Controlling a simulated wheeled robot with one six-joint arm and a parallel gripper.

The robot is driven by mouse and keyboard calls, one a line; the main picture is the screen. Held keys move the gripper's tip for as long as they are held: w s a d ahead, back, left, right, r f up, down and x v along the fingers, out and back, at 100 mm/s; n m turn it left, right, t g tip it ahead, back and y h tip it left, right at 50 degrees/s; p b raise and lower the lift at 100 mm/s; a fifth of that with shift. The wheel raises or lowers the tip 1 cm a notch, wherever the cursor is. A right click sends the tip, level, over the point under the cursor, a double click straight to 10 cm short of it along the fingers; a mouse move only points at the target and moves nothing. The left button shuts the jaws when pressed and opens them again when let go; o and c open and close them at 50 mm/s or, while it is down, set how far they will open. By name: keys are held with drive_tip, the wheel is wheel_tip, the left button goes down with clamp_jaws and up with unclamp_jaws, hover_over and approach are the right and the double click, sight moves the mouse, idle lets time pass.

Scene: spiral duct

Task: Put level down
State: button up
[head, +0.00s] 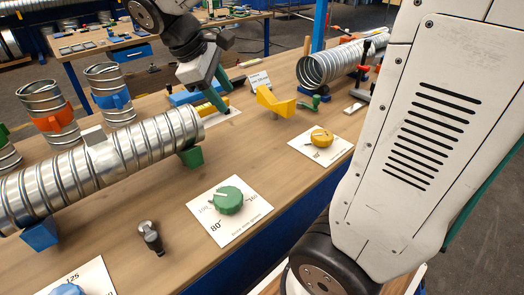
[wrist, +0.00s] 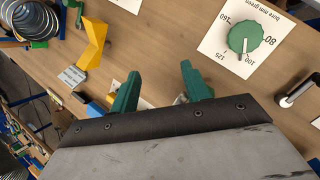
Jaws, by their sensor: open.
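My gripper (head: 219,92), with green fingers, is open over the bench beside a white card (head: 226,118). It also shows in the wrist view (wrist: 158,82), with bare wood between the fingertips and nothing held. A blue bar (head: 188,97), possibly the level, lies on the bench just behind the fingers in the head view. It is partly hidden by my gripper, and I cannot tell for sure that it is the level.
The duct rests on blue (head: 40,235) and green (head: 191,156) supports. A green dial (head: 229,199), a yellow dial (head: 321,138), a yellow angled block (head: 275,102) and a small dark tool (head: 151,238) stand on the bench. Another spiral duct (head: 335,62) lies at the back right.

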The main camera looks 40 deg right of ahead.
drive_tip(key=s+a+f+m+y, duration=0.1)
drive_tip(key=s+m, duration=0.1)
drive_tip(key=s, duration=0.4)
drive_tip(key=s+a+f+m+t+y, duration=0.1)
drive_tip(key=s+a+m+y, duration=0.1)
drive_tip(key=s, duration=0.4)
drive_tip(key=s+a+f+m+t+y, duration=0.1)
drive_tip(key=s+m+y, duration=0.1)
drive_tip(key=s, duration=0.4)
drive_tip(key=shift+s+a+f+m, duration=0.15)
drive_tip(key=shift+a+f+m, duration=0.15)
drive_tip(key=shift+m, duration=0.4)
